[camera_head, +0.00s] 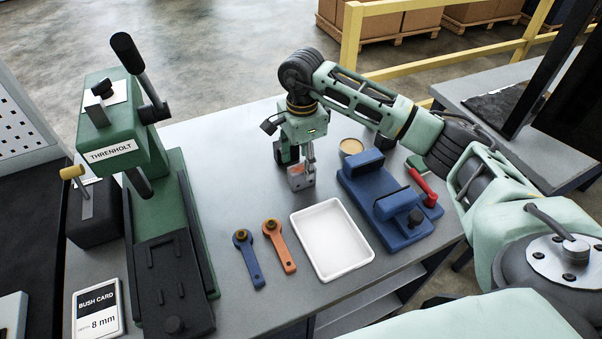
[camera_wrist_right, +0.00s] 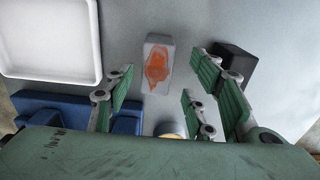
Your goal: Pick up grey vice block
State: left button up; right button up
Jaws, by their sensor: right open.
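The grey vice block (camera_head: 301,178) stands on the grey bench, with an orange-red mark on it. It also shows in the right wrist view (camera_wrist_right: 157,55), marked face towards the camera. My right gripper (camera_head: 297,157) is just above and behind the block in the head view. In the right wrist view its green-padded fingers (camera_wrist_right: 160,92) are spread apart, and the block lies beyond their tips, between the two sides. I see no finger closed on it. My left gripper is not in view.
A dark block (camera_wrist_right: 234,66) is close to the right-hand fingers. The white tray (camera_head: 337,275), blue vice (camera_head: 365,190), tan-topped round container (camera_head: 351,147) and two ring-ended tools (camera_head: 247,262) are nearby. A green press (camera_head: 165,210) stands left. Bare bench lies between press and block.

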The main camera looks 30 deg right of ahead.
aim_at(301, 167)
jog(key=f+p, duration=0.1)
jog(key=f, duration=0.2)
jog(key=shift+s+a+f+p, duration=0.15)
jog(key=shift+s+f+p, duration=0.05)
jog(key=shift+f+p, duration=0.2)
jog(key=shift+f, duration=0.55)
jog(key=shift+c, duration=0.5)
grip_shut()
